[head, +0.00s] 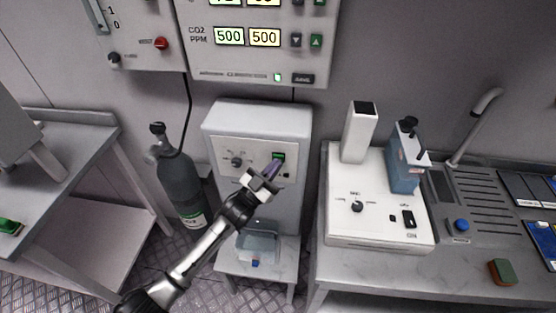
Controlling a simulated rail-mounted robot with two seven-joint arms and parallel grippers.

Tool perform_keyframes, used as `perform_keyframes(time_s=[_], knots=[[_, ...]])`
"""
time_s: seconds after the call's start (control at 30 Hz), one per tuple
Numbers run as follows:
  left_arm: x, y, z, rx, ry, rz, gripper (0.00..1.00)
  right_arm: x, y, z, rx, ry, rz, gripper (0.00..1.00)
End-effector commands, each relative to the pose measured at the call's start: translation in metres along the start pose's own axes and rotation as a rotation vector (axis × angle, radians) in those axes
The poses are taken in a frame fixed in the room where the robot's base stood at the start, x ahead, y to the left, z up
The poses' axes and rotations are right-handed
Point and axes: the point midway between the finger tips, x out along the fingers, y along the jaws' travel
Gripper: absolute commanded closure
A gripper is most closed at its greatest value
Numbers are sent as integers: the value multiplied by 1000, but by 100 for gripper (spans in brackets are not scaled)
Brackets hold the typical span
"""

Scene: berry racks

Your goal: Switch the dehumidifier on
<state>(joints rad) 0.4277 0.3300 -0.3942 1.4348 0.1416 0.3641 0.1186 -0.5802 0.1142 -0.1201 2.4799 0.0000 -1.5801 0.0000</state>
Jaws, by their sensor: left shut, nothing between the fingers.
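The dehumidifier (262,119) is a pale upright unit on a low stand against the back wall. Its front panel has a round knob (238,162) at the left and a small green-lit switch (278,156) at the right. My left gripper (272,170) is shut and empty, with its fingertips at the panel just below the green switch. I cannot tell whether the tips touch it. The gripper hides part of the lower panel. A clear water container (258,245) sits low in the unit's front. My right gripper is not in view.
A dark gas cylinder (182,185) stands on the floor left of the unit. A bench with a white device (345,225) is at the right, and a grey table (50,145) is at the left. A wall controller (262,55) showing CO2 500 hangs above.

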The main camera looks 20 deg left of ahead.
Motion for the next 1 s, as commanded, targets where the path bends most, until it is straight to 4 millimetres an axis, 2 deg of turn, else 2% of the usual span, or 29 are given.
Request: perform_keyframes(time_s=[0.53,1.0], knots=[[5,-4,3,0,0,0,100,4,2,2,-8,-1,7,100],[2,-2,0,0,-1,0,100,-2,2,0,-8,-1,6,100]])
